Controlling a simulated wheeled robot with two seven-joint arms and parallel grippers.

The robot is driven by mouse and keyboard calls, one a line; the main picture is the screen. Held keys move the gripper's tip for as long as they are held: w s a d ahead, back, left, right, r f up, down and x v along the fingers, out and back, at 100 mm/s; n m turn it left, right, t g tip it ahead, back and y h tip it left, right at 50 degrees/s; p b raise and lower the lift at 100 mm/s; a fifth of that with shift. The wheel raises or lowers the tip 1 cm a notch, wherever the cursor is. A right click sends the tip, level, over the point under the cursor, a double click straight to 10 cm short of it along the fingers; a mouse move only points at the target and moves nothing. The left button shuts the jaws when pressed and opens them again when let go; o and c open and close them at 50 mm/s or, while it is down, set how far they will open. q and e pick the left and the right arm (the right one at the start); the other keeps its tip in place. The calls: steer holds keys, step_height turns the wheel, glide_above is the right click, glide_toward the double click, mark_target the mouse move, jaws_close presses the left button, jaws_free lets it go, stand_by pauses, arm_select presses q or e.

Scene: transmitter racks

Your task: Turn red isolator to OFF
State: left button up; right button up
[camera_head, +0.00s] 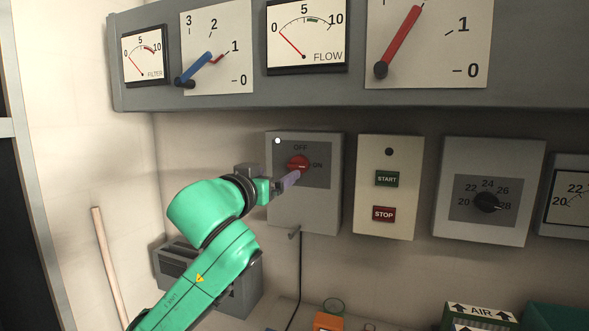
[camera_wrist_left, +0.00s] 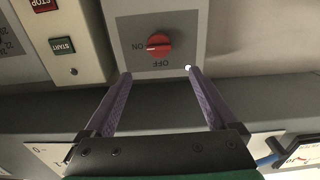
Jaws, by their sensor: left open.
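The red isolator knob (camera_head: 299,163) is on a grey box (camera_head: 303,206) on the wall, with OFF printed above it and ON to its right. The knob appears to point to ON. My left gripper (camera_head: 291,179) is just in front of the box, slightly below and left of the knob. In the left wrist view the knob (camera_wrist_left: 158,45) appears beyond the two purple fingertips, centred between them. The left gripper (camera_wrist_left: 159,73) is open and empty, and its fingers do not appear to touch the knob. My right gripper is out of view.
A START/STOP box (camera_head: 389,187) stands right of the isolator, then a dial box (camera_head: 487,216). A grey panel (camera_head: 230,105) with gauges and levers overhangs above. A white light (camera_head: 277,140) is on the isolator box's upper left. An orange object (camera_head: 327,321) lies below.

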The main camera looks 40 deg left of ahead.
mark_target(298, 164)
arm_select(q)
steer(key=p+x, duration=0.5)
steer(key=x, duration=0.7)
steer(key=shift+r, duration=0.1)
steer(key=shift+w, duration=0.3)
steer(key=shift+c, duration=1)
steer(key=shift+s, duration=0.1)
steer(key=c, duration=1.2)
steer(key=shift+o, duration=0.2)
